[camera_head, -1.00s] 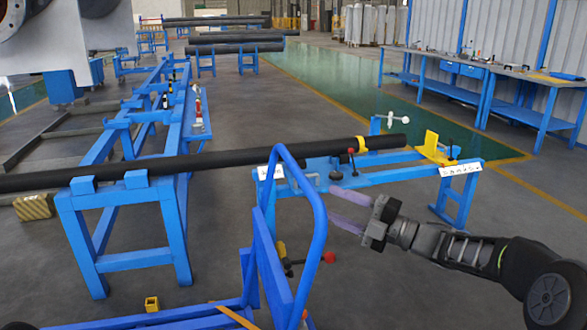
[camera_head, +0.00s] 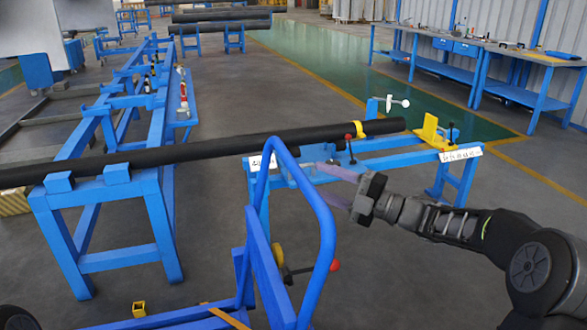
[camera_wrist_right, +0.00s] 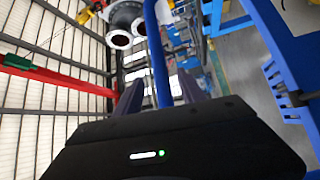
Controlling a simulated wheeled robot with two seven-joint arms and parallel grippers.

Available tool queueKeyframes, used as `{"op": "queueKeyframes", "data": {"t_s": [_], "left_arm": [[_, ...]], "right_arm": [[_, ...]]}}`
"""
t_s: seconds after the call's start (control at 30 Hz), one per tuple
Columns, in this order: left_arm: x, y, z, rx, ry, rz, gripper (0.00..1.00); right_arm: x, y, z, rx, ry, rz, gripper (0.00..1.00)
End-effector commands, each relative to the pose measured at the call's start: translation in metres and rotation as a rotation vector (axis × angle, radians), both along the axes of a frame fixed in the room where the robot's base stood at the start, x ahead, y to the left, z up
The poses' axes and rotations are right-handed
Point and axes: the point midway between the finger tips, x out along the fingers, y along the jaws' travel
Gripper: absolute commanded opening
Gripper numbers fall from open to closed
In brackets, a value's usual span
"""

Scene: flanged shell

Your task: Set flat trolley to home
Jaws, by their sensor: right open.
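The blue flat trolley (camera_head: 262,270) stands at the bottom centre of the head view, with a tall curved tube handle (camera_head: 322,225). A red-knobbed lever (camera_head: 333,266) shows just behind the handle. My right gripper (camera_head: 337,184) is open beside the handle's right-hand upright, its fingers pointing left towards it. In the right wrist view a blue bar, seemingly the handle (camera_wrist_right: 158,55), runs up between the two open fingers of the gripper (camera_wrist_right: 160,95). I cannot tell whether they touch it. My left gripper is not in view.
A long black pipe (camera_head: 215,150) lies across a blue stand (camera_head: 118,258) and a blue frame with yellow clamps (camera_head: 400,158). A blue workbench (camera_head: 470,60) stands along the right wall. A small yellow block (camera_head: 139,309) is near the trolley. Grey floor is open on the right.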

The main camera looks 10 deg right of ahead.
Motion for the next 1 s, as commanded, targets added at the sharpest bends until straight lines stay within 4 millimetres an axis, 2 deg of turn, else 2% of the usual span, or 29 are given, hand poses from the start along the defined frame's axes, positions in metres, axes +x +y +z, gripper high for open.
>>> {"op": "queueKeyframes", "data": {"t_s": [0.17, 0.6, 0.93, 1.0], "left_arm": [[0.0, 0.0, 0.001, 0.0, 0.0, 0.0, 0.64], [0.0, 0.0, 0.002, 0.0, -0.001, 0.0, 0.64], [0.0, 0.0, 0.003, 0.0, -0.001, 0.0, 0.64], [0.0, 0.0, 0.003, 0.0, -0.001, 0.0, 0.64]], "right_arm": [[0.008, 0.011, 0.002, 0.001, -0.001, 0.004, 0.47], [0.048, 0.054, 0.01, 0.001, -0.001, 0.002, 0.47], [0.051, 0.057, 0.011, 0.001, -0.001, 0.0, 0.47], [0.051, 0.057, 0.011, 0.001, -0.001, 0.0, 0.42]]}}
